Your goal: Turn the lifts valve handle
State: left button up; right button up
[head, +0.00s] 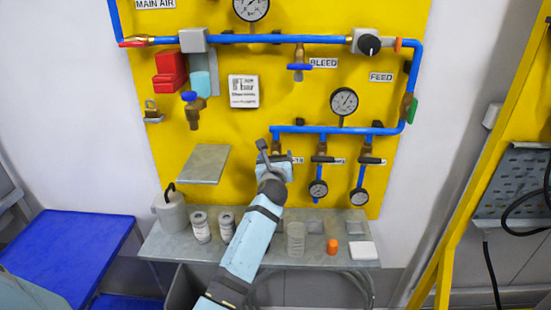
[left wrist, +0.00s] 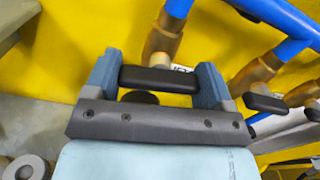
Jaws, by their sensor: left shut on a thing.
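The lifts valve handle (left wrist: 158,79) is a black bar on a brass valve (left wrist: 163,42) below the blue pipe. Its white label (left wrist: 180,68) is partly hidden. In the left wrist view, my left gripper (left wrist: 157,82) has one finger at each end of the bar and is shut on it. In the head view, my left gripper (head: 276,160) reaches up to the leftmost of three valves under the lower blue pipe (head: 335,130) and mostly hides that handle. My right gripper is in neither view.
A grey shelf (head: 170,245) below carries cans, a cup and an orange cap. A grey plate (head: 203,164) juts out left of the gripper.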

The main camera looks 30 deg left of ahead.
pick_arm(q)
jog(key=n, duration=1.1)
jog(key=shift+f+n+b, duration=0.1)
jog(key=shift+n+b, duration=0.2)
jog(key=shift+b, duration=0.05)
jog(key=shift+n+b, duration=0.55)
jog(key=shift+n, duration=1.75)
jog(key=o, duration=0.9)
jog(key=shift+s, duration=0.1)
